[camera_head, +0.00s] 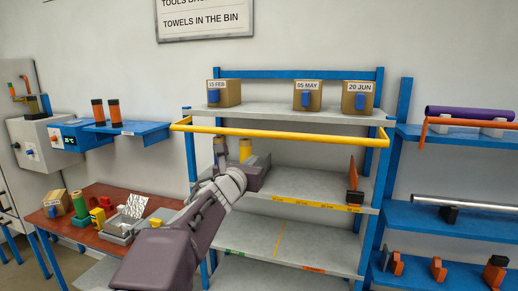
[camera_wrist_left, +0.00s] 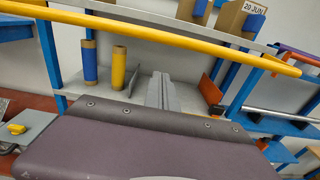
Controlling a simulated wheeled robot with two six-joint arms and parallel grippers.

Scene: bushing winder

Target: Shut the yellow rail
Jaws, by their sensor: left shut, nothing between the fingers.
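The yellow rail (camera_head: 290,135) spans the front of the blue-posted shelf rack, just below the top shelf. Its short side arms meet the posts, and its long bar stands out in front of them. In the left wrist view the rail (camera_wrist_left: 150,27) crosses the upper part of the picture, apart from my fingers. My left gripper (camera_head: 254,172) is below the rail, left of centre, at the middle shelf. Its fingers (camera_wrist_left: 163,90) are shut with nothing between them. My right gripper is in neither view.
Boxes (camera_head: 308,95) with date labels stand on the top shelf (camera_head: 275,110). Yellow and blue-wrapped rolls (camera_wrist_left: 119,68) and an orange upright piece (camera_head: 353,174) stand on the middle shelf (camera_head: 310,185). A red table (camera_head: 85,237) with small items is at left; another blue rack (camera_head: 460,215) is at right.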

